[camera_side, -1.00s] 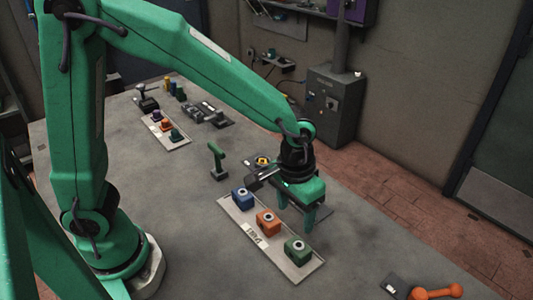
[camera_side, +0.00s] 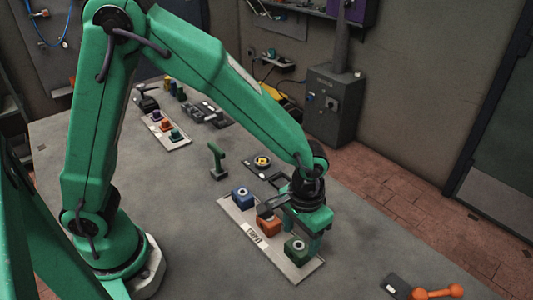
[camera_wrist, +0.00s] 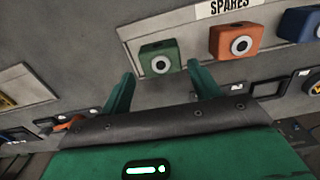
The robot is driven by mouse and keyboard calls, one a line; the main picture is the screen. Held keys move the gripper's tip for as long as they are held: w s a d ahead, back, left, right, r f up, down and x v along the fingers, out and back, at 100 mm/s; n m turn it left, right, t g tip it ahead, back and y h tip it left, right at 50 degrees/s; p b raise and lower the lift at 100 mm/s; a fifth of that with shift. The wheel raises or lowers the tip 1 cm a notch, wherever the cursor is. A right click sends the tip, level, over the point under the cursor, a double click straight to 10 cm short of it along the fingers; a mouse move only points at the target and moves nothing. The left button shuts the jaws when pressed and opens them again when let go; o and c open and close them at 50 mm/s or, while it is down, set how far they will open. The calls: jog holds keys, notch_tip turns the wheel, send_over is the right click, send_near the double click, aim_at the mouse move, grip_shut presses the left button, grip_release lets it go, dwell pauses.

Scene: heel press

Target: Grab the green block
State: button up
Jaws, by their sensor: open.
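The green block (camera_side: 297,249) sits at the near right end of a pale tray (camera_side: 244,228). It has a round light fitting with a dark centre on it. In the wrist view the green block (camera_wrist: 159,57) shows ahead of the fingers, between their lines. My gripper (camera_side: 306,240) is low, just behind the block in the side view, with part of one finger close to it. In the wrist view my gripper (camera_wrist: 163,80) has its two green fingers apart, with nothing between them. Whether a finger touches the block I cannot tell.
An orange block (camera_side: 268,223) and a blue block (camera_side: 242,197) share the tray, which is labelled SPARES. A green T-shaped handle (camera_side: 216,158) stands behind. Another tray (camera_side: 165,137) of small blocks is farther left. An orange dumbbell shape (camera_side: 437,293) lies at the front right.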

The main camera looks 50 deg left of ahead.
aim_at(299, 246)
jog(key=shift+f, duration=0.1)
jog(key=shift+a+f, duration=0.1)
jog(key=shift+f, duration=2.4)
jog(key=c, duration=0.9)
